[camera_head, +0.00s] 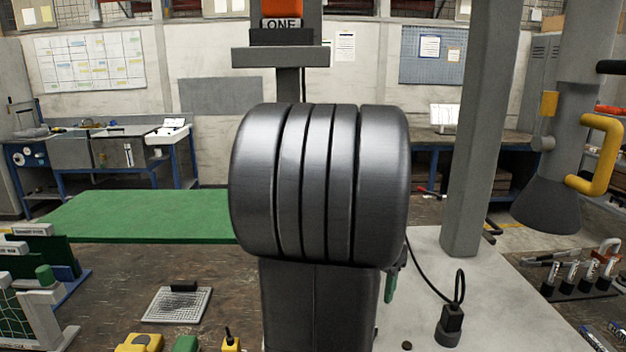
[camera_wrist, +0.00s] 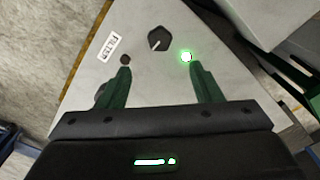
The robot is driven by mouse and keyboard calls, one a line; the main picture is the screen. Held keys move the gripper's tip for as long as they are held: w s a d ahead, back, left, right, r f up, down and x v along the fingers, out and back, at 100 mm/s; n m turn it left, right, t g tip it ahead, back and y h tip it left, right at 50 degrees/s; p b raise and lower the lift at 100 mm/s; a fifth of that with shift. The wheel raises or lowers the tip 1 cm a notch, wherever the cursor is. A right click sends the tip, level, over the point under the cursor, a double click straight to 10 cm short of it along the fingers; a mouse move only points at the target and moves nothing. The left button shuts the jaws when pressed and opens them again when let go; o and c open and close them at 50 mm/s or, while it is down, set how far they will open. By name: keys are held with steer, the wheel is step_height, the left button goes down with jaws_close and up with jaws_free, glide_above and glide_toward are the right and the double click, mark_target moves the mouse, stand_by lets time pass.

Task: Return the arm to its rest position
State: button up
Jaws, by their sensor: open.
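My gripper (camera_wrist: 160,85) shows in the wrist view as two green fingers spread apart with nothing between them. Beyond the fingertips is a pale grey panel (camera_wrist: 85,90) with a black knob (camera_wrist: 159,39), a "FILTER" label (camera_wrist: 109,46), a dark round button (camera_wrist: 125,59) and a lit green light (camera_wrist: 186,57). The fingers are on the near side of the knob, and I see no contact with it. In the head view my own dark arm fills the middle and hides most of the gripper; a small green finger part (camera_head: 390,286) shows at its right edge.
A green mat (camera_head: 140,215) lies at left. A grey pillar (camera_head: 482,130) and a hanging fixture with a yellow handle (camera_head: 600,155) stand at right. A black plug with a cable (camera_head: 451,320) stands on the pale surface. A rack of vials (camera_head: 580,280) is at far right.

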step_height(320, 180, down, 11)
steer(key=shift+r, duration=0.1)
steer(key=shift+f, duration=0.4)
steer(key=n, duration=0.8)
steer(key=shift+n+p, duration=0.35)
steer(key=shift+n, duration=0.05)
steer(key=n, duration=0.4)
steer(key=shift+n, duration=0.3)
steer(key=shift+n+p, duration=0.3)
steer(key=shift+n, duration=2)
steer(key=shift+r, duration=0.1)
